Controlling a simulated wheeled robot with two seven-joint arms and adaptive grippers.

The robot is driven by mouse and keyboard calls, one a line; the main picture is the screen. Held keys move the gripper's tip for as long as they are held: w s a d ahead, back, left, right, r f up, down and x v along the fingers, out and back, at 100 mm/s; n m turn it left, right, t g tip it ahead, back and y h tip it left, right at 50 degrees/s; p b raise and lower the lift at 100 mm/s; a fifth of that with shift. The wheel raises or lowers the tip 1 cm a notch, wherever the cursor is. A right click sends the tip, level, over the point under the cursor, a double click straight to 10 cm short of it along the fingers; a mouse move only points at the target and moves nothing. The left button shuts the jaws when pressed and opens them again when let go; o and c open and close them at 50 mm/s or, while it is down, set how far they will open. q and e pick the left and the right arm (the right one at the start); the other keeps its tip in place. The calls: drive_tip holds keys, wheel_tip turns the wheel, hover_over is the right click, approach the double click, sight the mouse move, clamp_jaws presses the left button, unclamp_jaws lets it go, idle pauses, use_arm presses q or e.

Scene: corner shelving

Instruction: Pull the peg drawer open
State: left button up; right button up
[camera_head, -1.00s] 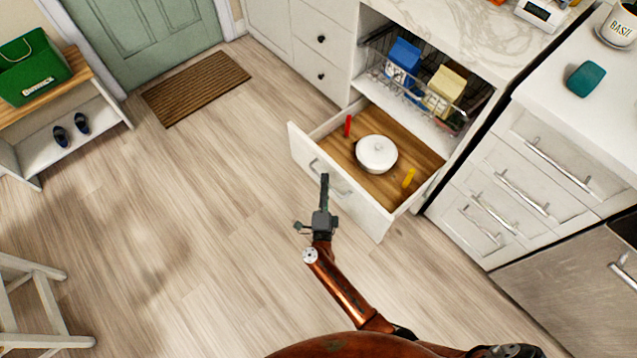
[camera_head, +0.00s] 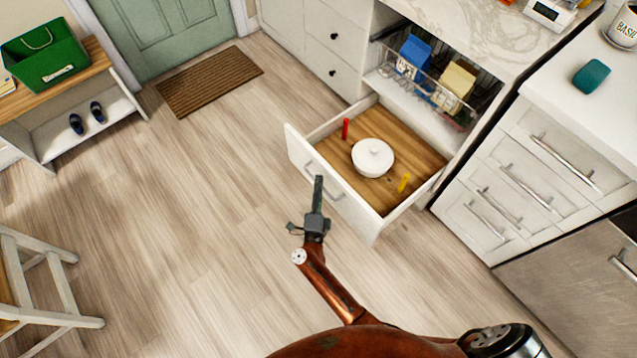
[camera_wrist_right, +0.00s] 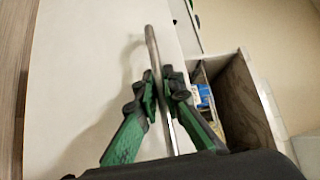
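The peg drawer (camera_head: 335,212) is pulled well out of the lower cabinet, and its wooden floor shows. A white lidded pot (camera_head: 373,157), a red peg (camera_head: 345,128) and a yellow peg (camera_head: 404,183) are inside. My right gripper (camera_head: 318,190) is at the outer face of the drawer front, at its metal handle (camera_head: 333,191). In the right wrist view, the handle bar (camera_wrist_right: 152,48) runs between the two fingers (camera_wrist_right: 159,88), which are closed against it. My left gripper is not in view.
A wire basket (camera_head: 425,85) with blue and yellow cartons sits on the shelf above the drawer. More drawers (camera_head: 515,185) stand at the right. The floor (camera_head: 210,200) before the drawer is clear. A stool (camera_head: 45,285) stands at the lower left.

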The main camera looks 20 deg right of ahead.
drive_tip(key=o, duration=0.4)
drive_tip(key=shift+o, duration=0.2)
